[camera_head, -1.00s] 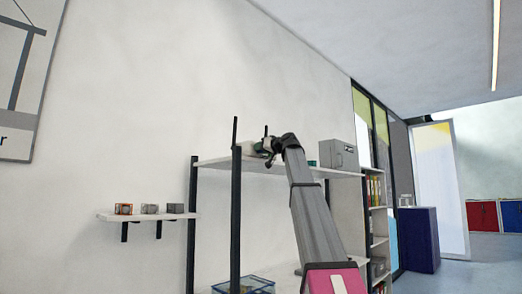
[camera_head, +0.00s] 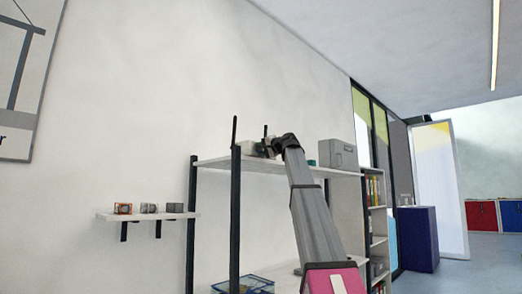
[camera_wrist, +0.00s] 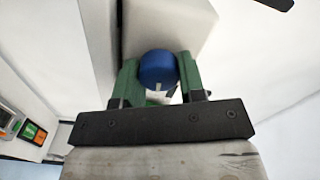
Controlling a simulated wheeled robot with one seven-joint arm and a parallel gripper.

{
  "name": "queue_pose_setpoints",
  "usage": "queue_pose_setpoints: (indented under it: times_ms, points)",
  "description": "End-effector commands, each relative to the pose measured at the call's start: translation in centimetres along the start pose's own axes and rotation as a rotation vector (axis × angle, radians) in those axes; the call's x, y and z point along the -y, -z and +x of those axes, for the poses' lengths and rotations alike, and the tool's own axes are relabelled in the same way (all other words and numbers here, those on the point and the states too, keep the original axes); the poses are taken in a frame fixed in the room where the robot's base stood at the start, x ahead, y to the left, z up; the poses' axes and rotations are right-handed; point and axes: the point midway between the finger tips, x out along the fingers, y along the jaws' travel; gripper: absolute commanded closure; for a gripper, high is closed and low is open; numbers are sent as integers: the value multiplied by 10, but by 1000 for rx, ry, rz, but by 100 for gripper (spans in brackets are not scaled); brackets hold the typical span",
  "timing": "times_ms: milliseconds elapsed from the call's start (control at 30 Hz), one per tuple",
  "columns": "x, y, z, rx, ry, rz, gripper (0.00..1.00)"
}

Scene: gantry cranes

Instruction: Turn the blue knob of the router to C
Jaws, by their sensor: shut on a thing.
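The router (camera_head: 252,150) is a pale box with dark upright antennas on the top shelf in the head view. It also fills the upper middle of the wrist view (camera_wrist: 165,22) as a white block. Its blue knob (camera_wrist: 158,66) is round with a small white mark at its lower edge in the wrist view. My gripper (camera_wrist: 157,73) has green fingers on both sides of the knob and is shut on it. In the head view my gripper (camera_head: 273,147) is small and partly hidden by my wrist. No letters around the knob can be read.
The top shelf (camera_head: 215,163) carries a grey box (camera_head: 338,154) right of my arm. A small wall shelf (camera_head: 148,216) with several little boxes is at left. A blue tray (camera_head: 250,285) lies lower down. A device with an orange and green panel (camera_wrist: 33,133) shows at left in the wrist view.

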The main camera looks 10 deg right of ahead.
Motion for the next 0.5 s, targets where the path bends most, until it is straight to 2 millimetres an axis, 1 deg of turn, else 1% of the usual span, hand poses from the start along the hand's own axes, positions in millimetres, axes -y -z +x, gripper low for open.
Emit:
queue_pose_setpoints:
  times_ms: [300,500]
  points:
    - [-2,-1,0,1,-1,295,87]
    - [-3,-1,0,1,-1,458,87]
